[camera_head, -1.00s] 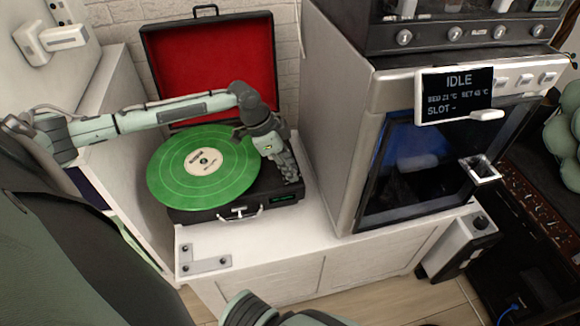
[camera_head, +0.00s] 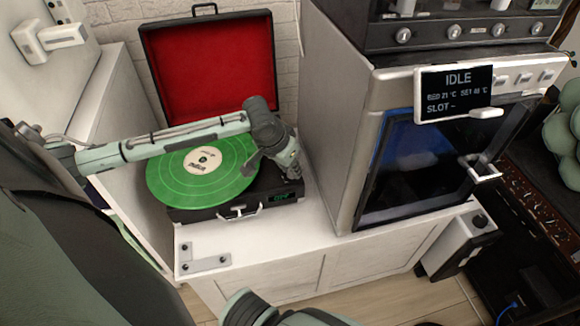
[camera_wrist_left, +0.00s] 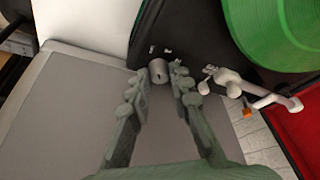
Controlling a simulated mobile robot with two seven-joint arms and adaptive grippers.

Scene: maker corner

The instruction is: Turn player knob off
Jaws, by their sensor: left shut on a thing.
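The record player (camera_head: 190,214) is a black case with its red-lined lid open, on a white cabinet. A green record (camera_head: 175,185) lies on it, and also shows in the wrist view (camera_wrist_left: 265,30). My left gripper (camera_head: 292,174) reaches down at the player's right side. In the left wrist view, a small silver knob (camera_wrist_left: 158,70) sits between the fingertips of the left gripper (camera_wrist_left: 160,82), and the gripper is shut on it. The knob is hidden in the head view. A small display (camera_head: 283,197) on the front glows green, its text too small to read. My right gripper is not in view.
The tonearm (camera_wrist_left: 250,93) is close beside the fingers in the wrist view. The open lid (camera_head: 212,65) stands behind the record. A grey machine (camera_head: 335,130) with an "IDLE" screen (camera_head: 456,93) stands right of the player. The cabinet top (camera_head: 270,240) in front is bare.

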